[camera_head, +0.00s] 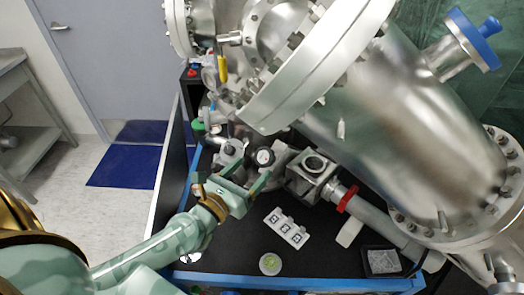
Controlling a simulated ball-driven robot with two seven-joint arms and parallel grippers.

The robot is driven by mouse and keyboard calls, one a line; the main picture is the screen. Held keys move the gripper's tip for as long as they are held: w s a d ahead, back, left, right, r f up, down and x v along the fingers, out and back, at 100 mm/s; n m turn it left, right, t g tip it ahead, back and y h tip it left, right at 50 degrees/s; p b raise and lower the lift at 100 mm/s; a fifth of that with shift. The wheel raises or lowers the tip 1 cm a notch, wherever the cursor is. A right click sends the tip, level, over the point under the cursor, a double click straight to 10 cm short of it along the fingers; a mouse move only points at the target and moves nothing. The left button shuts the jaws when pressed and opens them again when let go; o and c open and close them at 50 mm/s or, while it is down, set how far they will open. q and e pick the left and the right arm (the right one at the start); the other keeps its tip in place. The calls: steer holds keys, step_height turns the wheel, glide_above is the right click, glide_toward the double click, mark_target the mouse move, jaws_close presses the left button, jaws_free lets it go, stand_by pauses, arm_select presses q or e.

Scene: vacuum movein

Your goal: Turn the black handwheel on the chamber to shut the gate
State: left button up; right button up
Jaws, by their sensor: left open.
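The silver vacuum chamber (400,115) fills the upper right. A small dark round part with a pale face, which looks like the black handwheel (265,157), sits among the metal fittings at the chamber's lower left. My left gripper (240,172) is open, its two pale green fingers pointing up towards these fittings. The dark round part is just beyond the fingertips, nearer the right finger. I cannot tell whether a finger touches it. Nothing shows between the fingers as held. My right gripper is out of view.
A square metal block (315,175) and a pipe with a red ring (348,198) lie to the right of the gripper. A white three-part block (286,228), a small round dish (270,264) and a black tray (381,261) rest on the dark, blue-edged bench.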

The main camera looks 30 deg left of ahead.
mark_target(262, 159)
arm_select(q)
steer(key=w, duration=0.4)
steer(key=w+d, duration=0.1)
steer(key=w, duration=0.1)
steer(key=shift+w, duration=0.1)
steer(key=c, duration=1)
